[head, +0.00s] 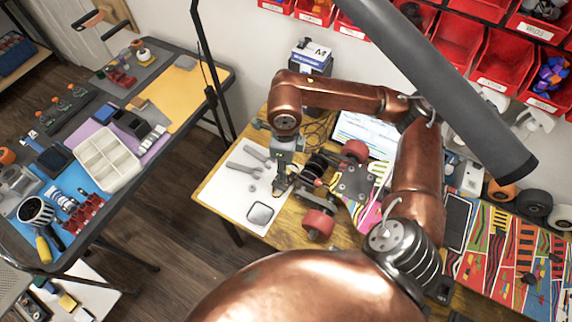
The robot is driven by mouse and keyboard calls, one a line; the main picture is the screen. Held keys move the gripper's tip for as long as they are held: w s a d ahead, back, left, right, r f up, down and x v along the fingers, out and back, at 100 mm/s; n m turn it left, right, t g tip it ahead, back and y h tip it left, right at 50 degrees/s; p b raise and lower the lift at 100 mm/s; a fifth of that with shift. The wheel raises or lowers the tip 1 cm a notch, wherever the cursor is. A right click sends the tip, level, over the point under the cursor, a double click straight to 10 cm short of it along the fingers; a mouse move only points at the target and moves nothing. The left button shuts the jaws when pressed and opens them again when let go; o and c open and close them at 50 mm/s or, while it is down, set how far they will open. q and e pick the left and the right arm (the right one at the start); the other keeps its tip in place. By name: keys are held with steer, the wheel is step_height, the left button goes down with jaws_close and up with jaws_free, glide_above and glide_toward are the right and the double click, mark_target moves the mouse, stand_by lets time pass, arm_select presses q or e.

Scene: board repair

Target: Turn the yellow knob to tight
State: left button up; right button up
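An upturned skateboard (354,184) with a bright multicoloured deck lies on the wooden workbench (222,192). One red wheel (319,223) faces the front and another red wheel (355,150) is at the back. A dark truck assembly (318,166) is at its left end. I cannot make out a yellow knob; it may be hidden or too small. My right arm arches over the bench, and its gripper (287,181) points down just left of the truck. The fingers are small and dark, so I cannot tell whether they are open or touch anything. My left gripper is out of view.
Wrenches (244,170) and a square dark-rimmed item (260,214) lie on a white sheet left of the gripper. A laptop-like screen (365,134) is behind the board. Red bins (505,62) hang behind. A cluttered table (190,118) stands left, across open floor.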

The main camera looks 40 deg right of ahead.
steer(key=shift+r, duration=0.1)
step_height(320, 180, up, 12)
stand_by(0.5)
stand_by(0.5)
